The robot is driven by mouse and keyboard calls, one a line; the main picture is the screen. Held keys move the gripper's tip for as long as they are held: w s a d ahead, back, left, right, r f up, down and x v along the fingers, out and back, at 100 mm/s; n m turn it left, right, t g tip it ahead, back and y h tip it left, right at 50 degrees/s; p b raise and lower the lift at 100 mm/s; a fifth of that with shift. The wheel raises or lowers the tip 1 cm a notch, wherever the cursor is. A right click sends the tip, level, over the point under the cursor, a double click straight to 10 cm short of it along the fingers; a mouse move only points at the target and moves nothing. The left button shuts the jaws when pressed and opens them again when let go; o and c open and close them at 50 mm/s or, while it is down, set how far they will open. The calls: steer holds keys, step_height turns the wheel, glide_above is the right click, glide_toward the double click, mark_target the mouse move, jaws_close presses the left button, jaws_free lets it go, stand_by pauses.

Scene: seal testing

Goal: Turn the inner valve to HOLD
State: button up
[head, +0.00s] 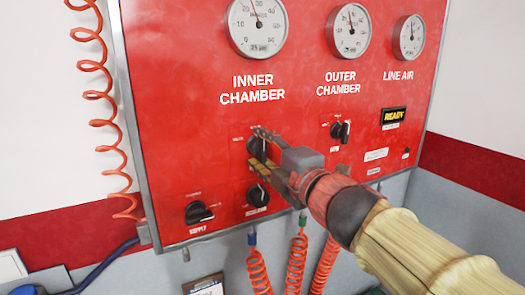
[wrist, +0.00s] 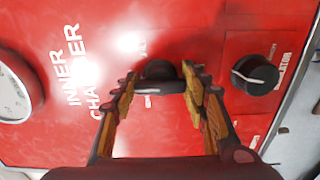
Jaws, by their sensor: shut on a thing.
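The inner valve knob (head: 258,148) is a black knob under the INNER CHAMBER label on the red panel (head: 180,120). My gripper (head: 260,150) reaches it from the lower right, its fingers on both sides of the knob. In the wrist view the knob (wrist: 160,78) sits between the two yellow-padded fingertips (wrist: 162,84) of my gripper, which is shut on it. A pale line runs across the knob's front in that view. The labels around the knob are partly hidden or too small to read, so I cannot tell its setting.
A regulator knob (head: 258,194) sits just below the valve, close to my gripper. A supply knob (head: 199,212) is at lower left. Orange coiled hoses (head: 298,262) hang below the panel.

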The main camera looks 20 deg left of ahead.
steer(key=o, duration=1.2)
steer(key=v, duration=1.2)
steer(key=c, duration=0.3)
